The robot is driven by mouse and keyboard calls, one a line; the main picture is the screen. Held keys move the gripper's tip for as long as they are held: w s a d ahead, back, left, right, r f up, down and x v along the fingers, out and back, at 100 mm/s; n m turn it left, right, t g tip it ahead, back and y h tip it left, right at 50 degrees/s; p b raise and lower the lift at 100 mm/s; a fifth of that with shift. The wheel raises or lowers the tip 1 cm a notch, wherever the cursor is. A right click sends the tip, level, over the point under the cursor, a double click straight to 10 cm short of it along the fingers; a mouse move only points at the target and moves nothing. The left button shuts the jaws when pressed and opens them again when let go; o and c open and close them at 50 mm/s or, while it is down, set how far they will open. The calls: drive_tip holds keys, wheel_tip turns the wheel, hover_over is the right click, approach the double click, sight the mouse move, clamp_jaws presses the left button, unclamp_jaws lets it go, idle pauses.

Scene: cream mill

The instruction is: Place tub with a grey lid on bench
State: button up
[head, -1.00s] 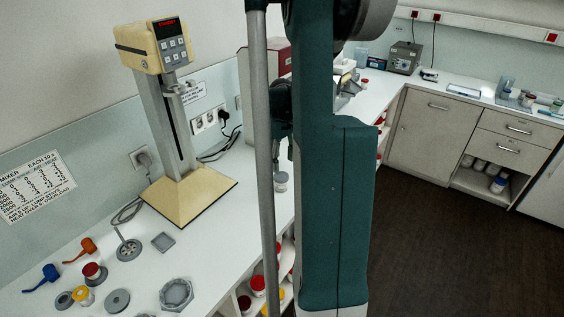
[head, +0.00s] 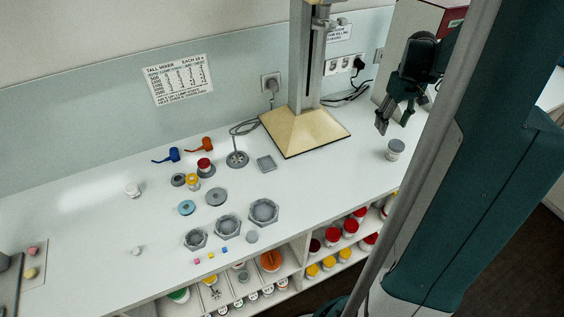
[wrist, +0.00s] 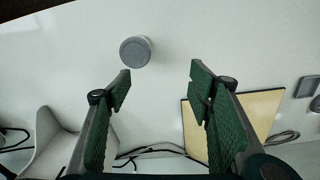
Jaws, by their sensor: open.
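The white tub with a grey lid (head: 396,152) stands upright on the white bench (head: 330,205), near its front edge and right of the mixer base in the head view. In the wrist view the tub (wrist: 135,52) shows its round grey lid from above, just beyond the left fingertip. My gripper (head: 393,126) is open and empty, above and behind the tub in the head view. Its two spread fingers (wrist: 160,75) have nothing between them but bench surface in the wrist view. The gripper appears apart from the tub.
The tall mixer's cream base (head: 305,130) stands left of the gripper. Grey hexagonal trays (head: 263,211), lids and coloured jars (head: 205,166) occupy the middle of the bench. Shelves below hold red-lidded tubs (head: 350,226). Bench around the grey-lidded tub is clear.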

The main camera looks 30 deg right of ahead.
drive_tip(key=a+r+t, duration=0.1)
drive_tip(key=a+r, duration=0.3)
drive_tip(key=a, duration=0.5)
drive_tip(key=w+a+r+n+t+h, duration=0.1)
drive_tip(key=a+r, duration=0.2)
drive_tip(key=a, duration=0.7)
drive_tip(key=a+r+t, duration=0.1)
drive_tip(key=a+r, duration=0.3)
drive_tip(key=a, duration=0.5)
drive_tip(key=s+a+t, duration=0.1)
drive_tip(key=s+a, duration=0.2)
drive_tip(key=a, duration=0.4)
drive_tip(key=s+a+t+y, duration=0.1)
drive_tip(key=s+a, duration=0.2)
drive_tip(key=a, duration=0.4)
drive_tip(key=s+a+n+t, duration=0.1)
drive_tip(key=s+a, duration=0.3)
drive_tip(key=a, duration=0.3)
drive_tip(key=shift+a+t, duration=0.2)
drive_tip(key=shift+t, duration=0.2)
